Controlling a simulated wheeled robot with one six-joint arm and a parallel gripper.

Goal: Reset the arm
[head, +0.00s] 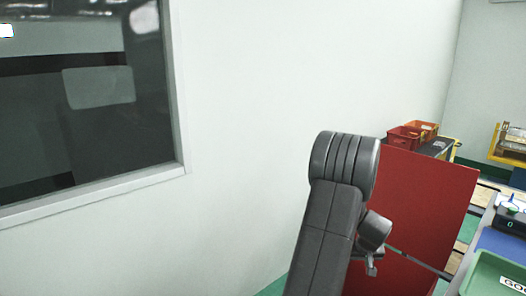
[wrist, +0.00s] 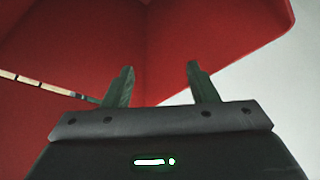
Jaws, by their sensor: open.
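My gripper (wrist: 160,82) shows in the wrist view with its two dark fingers apart and nothing between them. Behind the fingers is a red panel (wrist: 90,25). In the head view my dark grey arm rises from the bottom centre and bends at a rounded joint near the red panel (head: 425,200). The gripper's fingers cannot be made out clearly in the head view, as the arm partly hides that area.
Red and orange crates (head: 405,137) stand on a dark surface behind the panel. A green tray (head: 480,278) and a small device with a display (head: 510,222) are at the lower right. A white wall (head: 270,80) with a window (head: 85,100) fills the left.

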